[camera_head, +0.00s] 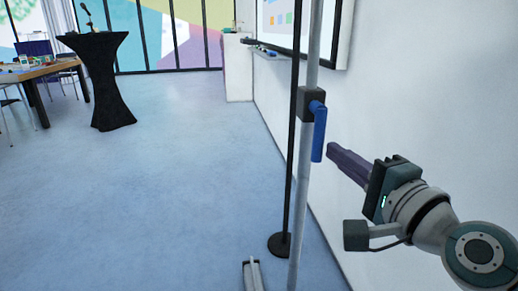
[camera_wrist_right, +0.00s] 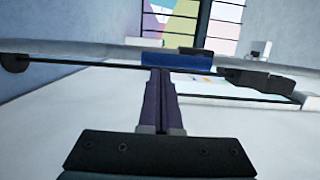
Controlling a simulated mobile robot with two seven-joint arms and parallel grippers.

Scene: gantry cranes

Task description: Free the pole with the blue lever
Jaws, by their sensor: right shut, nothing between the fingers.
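A grey upright pole (camera_head: 303,170) runs from the floor past the top of the head view. A black clamp (camera_head: 309,104) sits around it. The blue lever (camera_head: 319,135) hangs down from the clamp, alongside the pole on its right. My right gripper (camera_head: 332,149) is shut and empty, its purple fingers pointing left at the lever's lower part. In the right wrist view the pole (camera_wrist_right: 100,50) lies across the picture and the shut fingertips (camera_wrist_right: 160,72) overlap the blue lever (camera_wrist_right: 176,61); contact cannot be told. My left gripper is not in view.
A thin black pole (camera_head: 292,130) on a round base (camera_head: 279,244) stands left of the grey pole. A white wall (camera_head: 400,110) with a whiteboard (camera_head: 342,30) is on the right. A black-draped table (camera_head: 101,80) is far left. The blue floor between is clear.

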